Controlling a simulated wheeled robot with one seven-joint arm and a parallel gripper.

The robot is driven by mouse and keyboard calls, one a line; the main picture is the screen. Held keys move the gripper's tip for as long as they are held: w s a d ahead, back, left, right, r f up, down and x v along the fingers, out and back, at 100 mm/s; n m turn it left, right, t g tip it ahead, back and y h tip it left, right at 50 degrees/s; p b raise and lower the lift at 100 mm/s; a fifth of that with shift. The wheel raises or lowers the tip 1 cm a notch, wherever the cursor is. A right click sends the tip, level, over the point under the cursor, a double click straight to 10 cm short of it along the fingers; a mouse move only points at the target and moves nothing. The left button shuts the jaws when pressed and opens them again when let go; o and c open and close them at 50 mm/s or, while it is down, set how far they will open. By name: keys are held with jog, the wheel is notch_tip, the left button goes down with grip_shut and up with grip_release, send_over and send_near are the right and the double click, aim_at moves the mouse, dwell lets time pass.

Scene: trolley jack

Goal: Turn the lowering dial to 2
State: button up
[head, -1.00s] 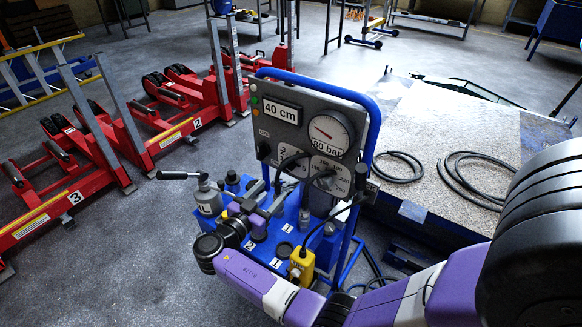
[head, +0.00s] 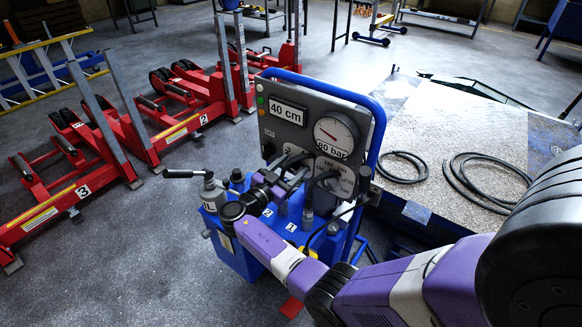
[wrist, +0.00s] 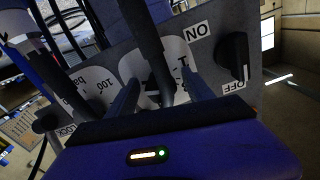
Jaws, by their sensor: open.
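The lowering dial's white plate (head: 291,149) is on the grey control panel (head: 283,132), left of and below the gauge. My gripper (head: 282,173) is in front of it and hides most of the dial in the head view. In the wrist view the plate (wrist: 140,66) shows with part of its numerals, and my open gripper (wrist: 160,92) has its fingers spread on either side of a dark upright bar in front of the plate. I cannot tell whether the fingers touch it. The dial's setting cannot be read.
A black ON/OFF switch (wrist: 234,58) sits beside the dial. The panel has a 40 cm display (head: 288,112) and an 80 bar gauge (head: 335,135). A hose (head: 322,190) hangs close to my gripper.

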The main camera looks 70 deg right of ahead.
grip_shut()
jog(key=shift+f+n, duration=0.1)
jog(key=shift+n, duration=0.2)
